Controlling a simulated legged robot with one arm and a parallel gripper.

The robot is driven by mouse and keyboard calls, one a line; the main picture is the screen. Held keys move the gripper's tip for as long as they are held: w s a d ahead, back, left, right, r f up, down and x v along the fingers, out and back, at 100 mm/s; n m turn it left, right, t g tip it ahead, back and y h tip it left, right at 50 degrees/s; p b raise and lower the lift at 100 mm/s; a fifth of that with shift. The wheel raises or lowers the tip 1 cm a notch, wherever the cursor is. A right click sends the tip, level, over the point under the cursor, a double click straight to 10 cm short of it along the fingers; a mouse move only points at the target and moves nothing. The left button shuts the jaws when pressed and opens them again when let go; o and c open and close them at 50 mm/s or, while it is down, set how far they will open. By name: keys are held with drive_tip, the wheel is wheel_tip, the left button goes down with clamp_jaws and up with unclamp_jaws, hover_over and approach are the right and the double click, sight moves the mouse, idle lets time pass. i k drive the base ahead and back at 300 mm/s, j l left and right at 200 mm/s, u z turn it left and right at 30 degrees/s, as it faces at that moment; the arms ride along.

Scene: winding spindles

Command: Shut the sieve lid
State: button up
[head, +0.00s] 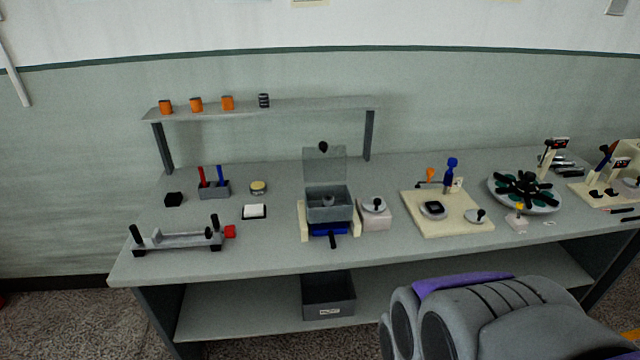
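The sieve (330,214) is a grey open-topped box on the bench, a little right of the bench's left half. Its lid (325,165) is a translucent grey panel standing upright at the back edge of the box, with a black knob near its top. The box's inside shows a small light round part. Below the box are a blue part (327,229) and a black handle (333,242) pointing to the front. Cream blocks stand at both sides of it. My gripper cannot be seen; a grey and purple part of my own body fills the lower right.
A shelf (290,103) with orange cups stands behind. A cream block with a knobbed disc (374,214) sits close at the sieve's right. A cream board (447,226) and a round dish (496,202) lie farther right. The bench front before the sieve is clear.

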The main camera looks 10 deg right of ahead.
sight(323, 147)
drive_tip(key=i+l, duration=0.2)
drive_tip(key=i, duration=0.2)
drive_tip(key=i+l, duration=0.25)
drive_tip(key=i, duration=0.15)
